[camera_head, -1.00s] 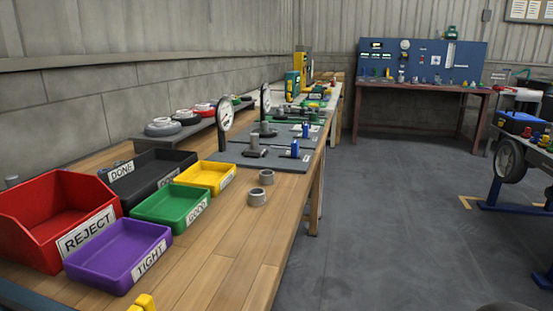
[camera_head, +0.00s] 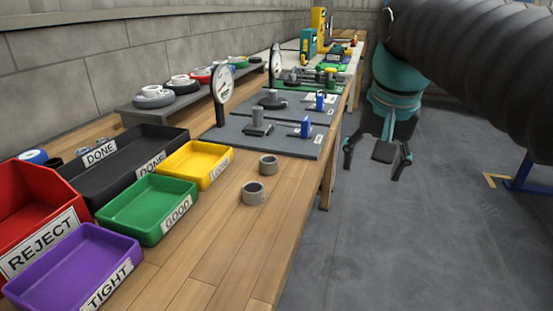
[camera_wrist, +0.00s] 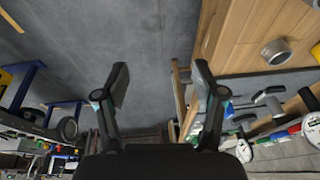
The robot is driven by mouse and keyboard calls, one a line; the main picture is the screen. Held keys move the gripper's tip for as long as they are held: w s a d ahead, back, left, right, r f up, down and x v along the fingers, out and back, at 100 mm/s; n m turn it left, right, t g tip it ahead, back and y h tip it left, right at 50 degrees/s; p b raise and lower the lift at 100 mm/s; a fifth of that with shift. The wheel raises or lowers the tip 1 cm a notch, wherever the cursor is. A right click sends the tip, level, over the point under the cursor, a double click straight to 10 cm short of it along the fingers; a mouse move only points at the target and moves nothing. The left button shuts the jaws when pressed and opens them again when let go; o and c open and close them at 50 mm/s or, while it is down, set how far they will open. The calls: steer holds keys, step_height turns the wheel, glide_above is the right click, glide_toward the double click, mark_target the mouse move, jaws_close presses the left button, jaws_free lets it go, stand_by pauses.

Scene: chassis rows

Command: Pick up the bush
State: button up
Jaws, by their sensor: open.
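Two grey ring-shaped bushes stand on the wooden bench in the head view, a nearer one (camera_head: 253,195) and a farther one (camera_head: 268,165). They are to the right of the green GOOD tray (camera_head: 123,229) and the yellow tray (camera_head: 186,180). One grey bush (camera_wrist: 276,52) also shows at the right in the wrist view; I cannot tell which one it is. My gripper (camera_head: 373,168) is open and empty, off the bench's right edge above the floor. Its two spread fingers (camera_wrist: 161,82) show in the wrist view with grey floor between them.
A red REJECT bin (camera_head: 38,238), purple TIGHT tray (camera_head: 75,275) and black DONE tray (camera_head: 120,172) stand at the bench's left. Dark mats (camera_head: 265,140) with gauges lie beyond the bushes. The bench is bare in front of the bushes.

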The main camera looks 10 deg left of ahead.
steer(key=w+a+r+g, duration=0.1)
steer(key=w+a+r, duration=0.4)
steer(key=a, duration=0.4)
steer(key=m+g+h+p, duration=0.1)
steer(key=m, duration=0.1)
glide_toward(268, 157)
steer(key=f, duration=0.1)
steer(key=s+f, duration=0.1)
steer(key=d+f, duration=0.1)
steer(key=f, duration=0.1)
steer(key=shift+s, duration=0.15)
steer(key=shift+w+a+f+b, duration=0.15)
steer(key=shift+f+b, duration=0.1)
steer(key=shift+f, duration=0.6)
steer(key=shift+w+d+f+b, duration=0.1)
steer(key=shift+w+f+b, duration=0.1)
steer(key=shift+f, duration=0.6)
steer(key=shift+w+a+f+b, duration=0.15)
steer(key=shift+f+b, duration=0.1)
steer(key=shift+f, duration=0.6)
steer(key=shift+d, duration=0.1)
steer(key=c, duration=1.3)
